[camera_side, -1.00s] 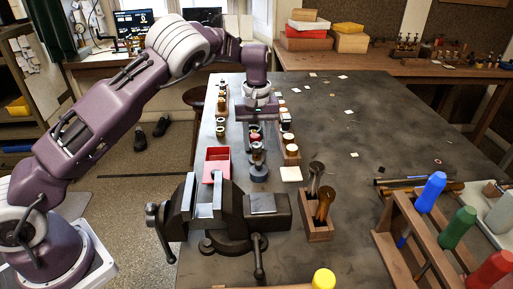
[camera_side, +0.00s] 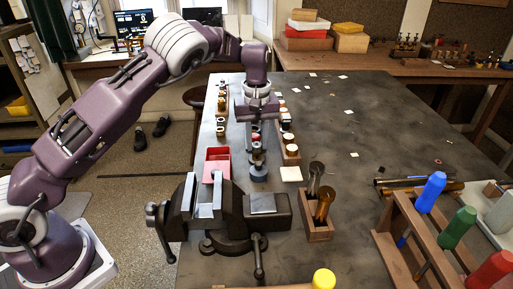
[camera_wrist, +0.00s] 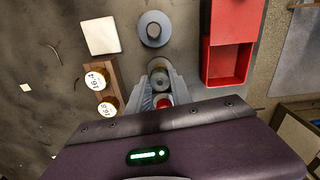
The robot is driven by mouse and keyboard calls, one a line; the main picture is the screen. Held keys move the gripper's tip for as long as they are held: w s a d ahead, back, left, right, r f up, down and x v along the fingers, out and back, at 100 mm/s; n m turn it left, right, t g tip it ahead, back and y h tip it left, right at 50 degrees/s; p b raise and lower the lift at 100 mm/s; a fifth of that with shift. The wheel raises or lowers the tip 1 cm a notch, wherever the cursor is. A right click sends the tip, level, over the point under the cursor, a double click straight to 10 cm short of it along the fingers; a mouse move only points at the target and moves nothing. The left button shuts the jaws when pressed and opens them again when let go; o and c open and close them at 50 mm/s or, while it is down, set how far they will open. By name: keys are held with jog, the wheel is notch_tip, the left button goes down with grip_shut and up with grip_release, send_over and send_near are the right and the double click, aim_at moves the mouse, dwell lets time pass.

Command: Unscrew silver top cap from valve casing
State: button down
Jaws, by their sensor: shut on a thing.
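My gripper (camera_side: 256,133) points down over the row of small parts on the bench. It also shows in the wrist view (camera_wrist: 163,97), with its pale fingers closed around a small silver round piece, taken as the silver top cap (camera_wrist: 160,84). A red spot shows just below it, between the fingers. The fingers hide most of the piece and the valve casing under it. In front of the gripper, a dark upright part (camera_side: 257,157) stands close by. A blue-grey round base with a knob (camera_side: 259,173) stands nearer the vise and shows in the wrist view (camera_wrist: 153,29).
A red open box (camera_side: 217,154) stands left of the parts. The vise (camera_side: 250,222) is in front. Wooden blocks with labelled round tops (camera_side: 291,155) and a pale square (camera_side: 291,174) lie to the right.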

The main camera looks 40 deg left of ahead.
jog(key=n, duration=0.6)
jog(key=shift+n, duration=0.4)
jog(key=n, duration=0.8)
jog(key=c, duration=0.9)
grip_release()
